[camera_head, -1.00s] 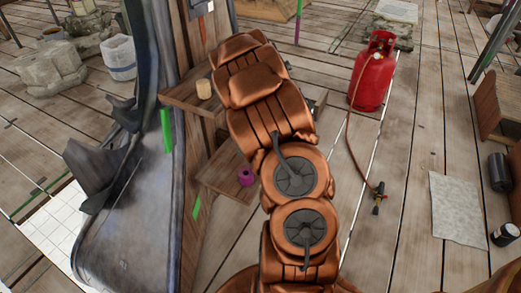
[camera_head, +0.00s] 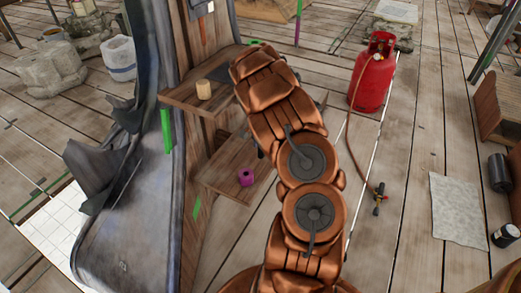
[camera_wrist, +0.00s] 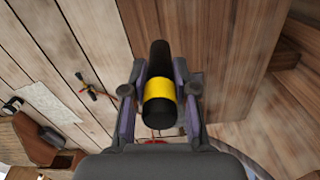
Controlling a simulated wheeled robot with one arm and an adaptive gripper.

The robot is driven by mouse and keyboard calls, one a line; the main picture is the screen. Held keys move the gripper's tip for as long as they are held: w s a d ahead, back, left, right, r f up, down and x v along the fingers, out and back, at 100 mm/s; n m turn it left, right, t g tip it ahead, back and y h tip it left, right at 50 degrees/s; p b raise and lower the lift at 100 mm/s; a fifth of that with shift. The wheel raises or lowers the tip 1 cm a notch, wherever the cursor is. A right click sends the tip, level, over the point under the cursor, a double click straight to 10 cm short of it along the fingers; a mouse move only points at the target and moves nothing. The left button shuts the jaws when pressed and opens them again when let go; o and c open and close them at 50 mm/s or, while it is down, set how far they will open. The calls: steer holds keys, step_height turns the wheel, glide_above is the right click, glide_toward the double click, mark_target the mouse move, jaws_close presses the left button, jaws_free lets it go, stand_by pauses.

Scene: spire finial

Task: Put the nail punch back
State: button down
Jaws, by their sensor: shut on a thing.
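In the wrist view my gripper (camera_wrist: 159,76) is shut on a black cylinder with a yellow band, which I take to be the nail punch (camera_wrist: 159,104). The punch lies between the two fingers, and its black far end sticks out past them. Brown wooden planks show behind it. In the head view my copper-coloured arm hides the gripper and the punch.
In the head view, an upper wooden shelf (camera_head: 187,96) bears a pale cylinder (camera_head: 204,89). A lower shelf (camera_head: 222,178) bears a magenta ring-like object (camera_head: 246,177). A red gas cylinder (camera_head: 372,75) with a hose stands at the right on the plank floor.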

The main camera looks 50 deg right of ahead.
steer(key=shift+w+d, duration=0.1)
steer(key=shift+d, duration=0.05)
steer(key=shift+f, duration=1.8)
steer(key=c, duration=0.9)
jaws_free()
